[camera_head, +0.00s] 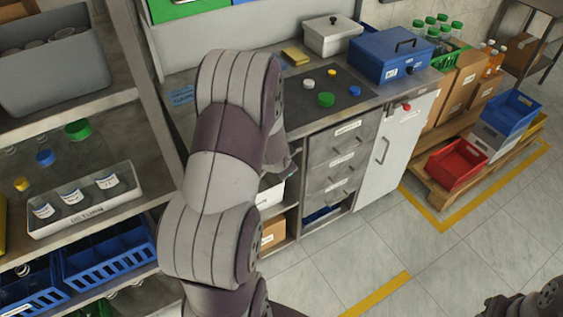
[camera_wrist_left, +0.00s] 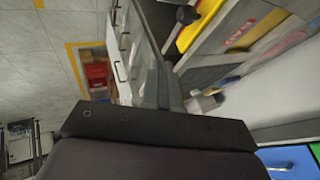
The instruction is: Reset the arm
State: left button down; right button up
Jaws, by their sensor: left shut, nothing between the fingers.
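My left arm (camera_head: 215,170) rises through the middle of the head view, in front of the shelf and the grey counter (camera_head: 288,76). Its links hide most of my left gripper there. In the left wrist view my left gripper (camera_wrist_left: 163,88) shows as narrow grey fingers beyond the dark wrist housing; it is shut and empty. A dark part that seems to be of my right arm shows at the bottom right corner of the head view, and no right fingers can be made out.
Left shelving holds a white RETURN tray (camera_head: 85,214), blue crates and capped bottles. Coloured caps lie on the counter's dark mat (camera_head: 350,92), with a blue box (camera_head: 390,55) behind. A pallet with a red bin (camera_head: 456,164) stands right. The tiled floor in front is clear.

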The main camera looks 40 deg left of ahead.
pick_arm(q)
jog(key=shift+a, duration=0.15)
dwell(0.4)
jog(key=s+d+r+n+g+h, duration=0.1)
jog(key=s+d+r+g, duration=0.1)
jog(key=s+d, duration=0.4)
jog(key=s+d+r+n+g+h, duration=0.2)
jog(key=s+d, duration=0.5)
jog(key=d, duration=0.6)
jog(key=shift+s+r+g+h, duration=0.3)
jog(key=shift+r+g, duration=0.2)
jog(key=shift+r, duration=0.35)
